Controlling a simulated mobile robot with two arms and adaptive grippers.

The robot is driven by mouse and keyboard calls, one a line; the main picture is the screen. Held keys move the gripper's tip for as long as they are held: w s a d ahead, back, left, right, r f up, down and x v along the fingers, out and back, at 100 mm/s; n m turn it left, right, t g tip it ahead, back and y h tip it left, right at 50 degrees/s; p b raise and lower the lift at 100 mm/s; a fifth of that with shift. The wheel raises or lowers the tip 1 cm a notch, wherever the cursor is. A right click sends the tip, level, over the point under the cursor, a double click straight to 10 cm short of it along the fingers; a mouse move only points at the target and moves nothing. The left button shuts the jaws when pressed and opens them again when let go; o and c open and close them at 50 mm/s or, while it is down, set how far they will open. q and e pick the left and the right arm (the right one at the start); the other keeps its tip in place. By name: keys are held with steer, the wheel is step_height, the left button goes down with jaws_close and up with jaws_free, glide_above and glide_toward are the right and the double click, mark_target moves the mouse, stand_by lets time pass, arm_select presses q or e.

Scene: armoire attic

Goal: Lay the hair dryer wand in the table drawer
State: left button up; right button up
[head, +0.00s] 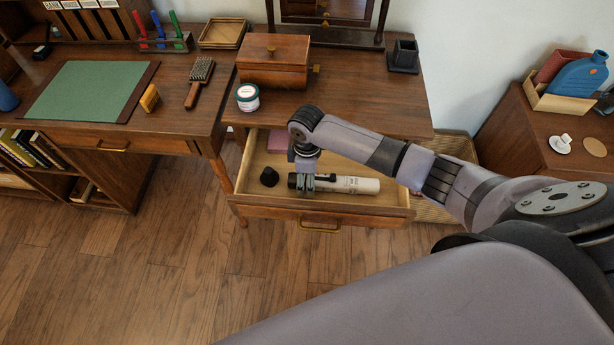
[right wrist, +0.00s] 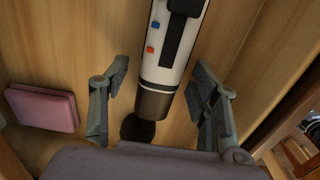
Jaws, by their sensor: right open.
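The hair dryer wand (head: 352,185) is white with a black end and lies in the open table drawer (head: 365,211). In the right wrist view the wand (right wrist: 174,62) shows a black strip and blue and red buttons. My right gripper (head: 304,184) is down in the drawer at the wand's dark end. In the right wrist view its two fingers (right wrist: 158,104) are spread apart, one on each side of the wand, with gaps between. Part of the wand is hidden behind the gripper in the head view. My left gripper is not in view.
A black round item (head: 269,176) and a pink box (right wrist: 45,108) also lie in the drawer. A wooden box (head: 273,68), a white jar (head: 247,97) and a black holder (head: 403,57) stand on the table. A hairbrush (head: 198,83) lies to the left.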

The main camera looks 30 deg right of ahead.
steer(key=shift+r, duration=0.15)
step_height(320, 180, up, 12)
stand_by(0.6)
steer(key=shift+s+f, duration=0.1)
steer(key=shift+f, duration=0.15)
